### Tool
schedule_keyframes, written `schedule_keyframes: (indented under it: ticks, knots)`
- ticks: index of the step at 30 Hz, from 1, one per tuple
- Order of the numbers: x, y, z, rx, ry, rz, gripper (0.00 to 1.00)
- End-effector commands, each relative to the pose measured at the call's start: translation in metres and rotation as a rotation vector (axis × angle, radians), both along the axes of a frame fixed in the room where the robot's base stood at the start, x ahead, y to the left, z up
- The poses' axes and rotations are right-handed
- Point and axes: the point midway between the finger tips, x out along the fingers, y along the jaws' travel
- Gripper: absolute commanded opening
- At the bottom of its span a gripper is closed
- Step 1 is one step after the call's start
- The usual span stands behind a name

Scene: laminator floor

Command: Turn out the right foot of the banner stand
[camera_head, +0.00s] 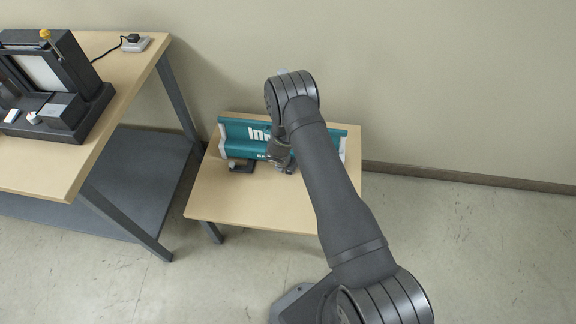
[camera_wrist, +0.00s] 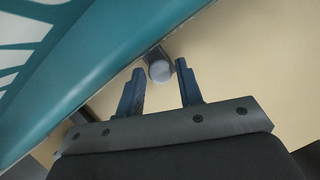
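The banner stand (camera_head: 246,137) is a long teal case with white lettering and pale end caps, lying along the back of the small wooden table. My arm hides part of its right half. A dark foot (camera_head: 240,166) sticks out in front of its left part. My gripper (camera_head: 286,167) is low in front of the right part. In the wrist view, the gripper (camera_wrist: 160,82) is open, its two fingers apart. A round grey knob on a dark piece, seemingly the right foot (camera_wrist: 159,69), shows between and just beyond the fingertips, beside the teal case (camera_wrist: 95,65). Contact cannot be told.
The small table (camera_head: 250,205) has a clear front area. To the left stands a larger workbench (camera_head: 45,165) with a dark machine (camera_head: 55,85) and a small corded device (camera_head: 135,44) on it. A wall is behind the table.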

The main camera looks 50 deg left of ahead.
Motion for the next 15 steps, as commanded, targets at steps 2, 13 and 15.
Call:
schedule_keyframes:
  ticks: [2, 13, 15]
  knots:
    - [0.0000, 0.0000, 0.0001, 0.000, 0.000, 0.000, 0.33]
    - [0.0000, -0.0005, 0.0004, 0.000, 0.000, 0.003, 0.00]
    - [0.0004, -0.0021, 0.0005, -0.001, -0.003, 0.015, 0.00]
